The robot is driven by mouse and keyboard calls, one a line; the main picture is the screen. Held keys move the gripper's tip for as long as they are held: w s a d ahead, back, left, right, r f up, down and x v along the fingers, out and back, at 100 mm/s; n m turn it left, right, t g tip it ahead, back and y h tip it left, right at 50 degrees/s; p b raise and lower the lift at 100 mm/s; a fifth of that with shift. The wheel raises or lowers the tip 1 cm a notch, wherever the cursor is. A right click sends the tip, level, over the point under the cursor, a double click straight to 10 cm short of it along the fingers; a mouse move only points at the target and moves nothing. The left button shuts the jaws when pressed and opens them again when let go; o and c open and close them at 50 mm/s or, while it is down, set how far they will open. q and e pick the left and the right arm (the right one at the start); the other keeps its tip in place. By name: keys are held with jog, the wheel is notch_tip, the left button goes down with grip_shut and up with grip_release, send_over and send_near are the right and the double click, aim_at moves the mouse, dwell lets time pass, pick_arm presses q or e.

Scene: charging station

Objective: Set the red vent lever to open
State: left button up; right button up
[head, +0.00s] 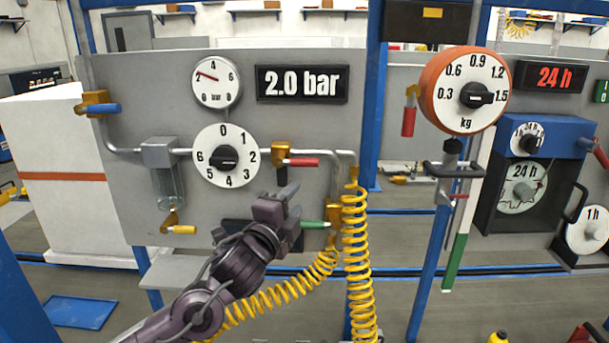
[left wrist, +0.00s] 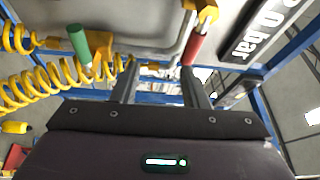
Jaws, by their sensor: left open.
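The red vent lever (head: 303,162) sits on a brass valve (head: 281,152) on the grey panel, right of the 0–6 dial. Its handle lies level and points right in the head view. My left gripper (head: 279,198) is open and empty, just below and left of the lever's handle. In the left wrist view, the red lever (left wrist: 195,45) is beyond the tip of the right finger, and the open fingers (left wrist: 160,72) have nothing between them. Whether a fingertip touches the lever cannot be told. My right gripper is out of view.
A green lever (head: 313,224) and coiled yellow hose (head: 356,250) are close right of the gripper. The panel also has a blue lever (head: 104,109), a yellow lever (head: 182,230) and a gauge (head: 216,82). Another red handle (head: 408,121) hangs right of the blue post (head: 373,110).

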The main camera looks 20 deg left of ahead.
aim_at(303, 165)
pick_arm(q)
jog(key=shift+m+t, duration=0.6)
jog(key=shift+m, duration=0.3)
jog(key=w+r+p, duration=0.1)
jog(key=w, duration=0.1)
jog(key=w+r+p, duration=0.1)
jog(key=w+r, duration=0.1)
jog(key=w, duration=0.1)
jog(key=w+r+p, duration=0.1)
jog(key=w+r, duration=0.1)
jog(key=w, duration=0.1)
jog(key=shift+w+r+p, duration=0.15)
jog(key=shift+p, duration=0.2)
grip_shut()
